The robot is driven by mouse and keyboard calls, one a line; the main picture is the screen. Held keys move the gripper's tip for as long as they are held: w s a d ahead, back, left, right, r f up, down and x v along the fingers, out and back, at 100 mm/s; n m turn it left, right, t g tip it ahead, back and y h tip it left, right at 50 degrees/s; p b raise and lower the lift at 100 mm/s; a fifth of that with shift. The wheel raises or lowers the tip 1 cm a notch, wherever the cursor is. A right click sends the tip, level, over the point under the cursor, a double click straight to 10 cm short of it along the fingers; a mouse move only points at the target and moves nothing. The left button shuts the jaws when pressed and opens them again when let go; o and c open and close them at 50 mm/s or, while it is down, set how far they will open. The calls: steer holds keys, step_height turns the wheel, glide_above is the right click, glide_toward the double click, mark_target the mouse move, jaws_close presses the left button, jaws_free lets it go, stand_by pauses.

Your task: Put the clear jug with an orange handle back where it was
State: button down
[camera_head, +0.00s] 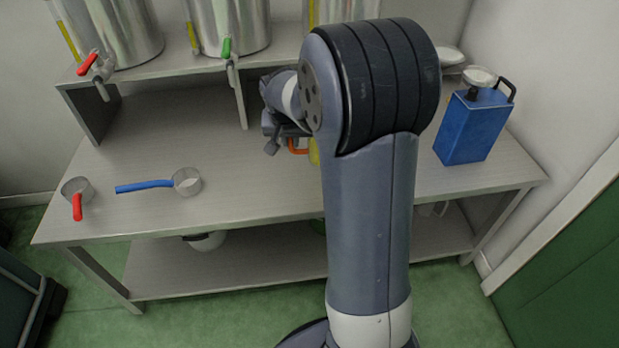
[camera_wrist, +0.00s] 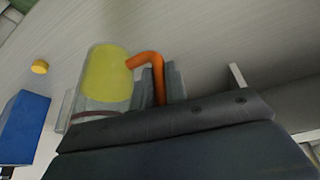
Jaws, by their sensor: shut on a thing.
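The clear jug (camera_wrist: 106,80) has an orange handle (camera_wrist: 158,75) and yellow liquid inside. In the wrist view, my gripper (camera_wrist: 162,90) is shut on that handle. In the head view, my arm hides most of the jug; the orange handle (camera_head: 299,149) and a strip of yellow show beside the arm, over the middle of the bench (camera_head: 235,195). I cannot tell whether the jug's base touches the bench.
A small red-handled measure (camera_head: 76,190) and a blue-handled ladle (camera_head: 187,181) lie on the left of the bench. A blue can (camera_head: 472,125) stands on the right. Steel tanks (camera_head: 228,25) with red and green taps stand on the raised shelf behind. The middle-left bench is clear.

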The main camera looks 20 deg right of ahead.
step_height(320, 180, down, 9)
steer(key=shift+r+b, duration=0.2)
steer(key=shift+b, duration=0.6)
steer(key=shift+f, duration=0.2)
steer(key=c, duration=1.4)
jaws_free()
steer(key=shift+c, duration=0.2)
steer(key=shift+r, duration=0.15)
steer(key=shift+r, duration=0.25)
steer(key=p+v, duration=0.2)
steer(key=v, duration=0.9)
steer(key=shift+s+r, duration=0.25)
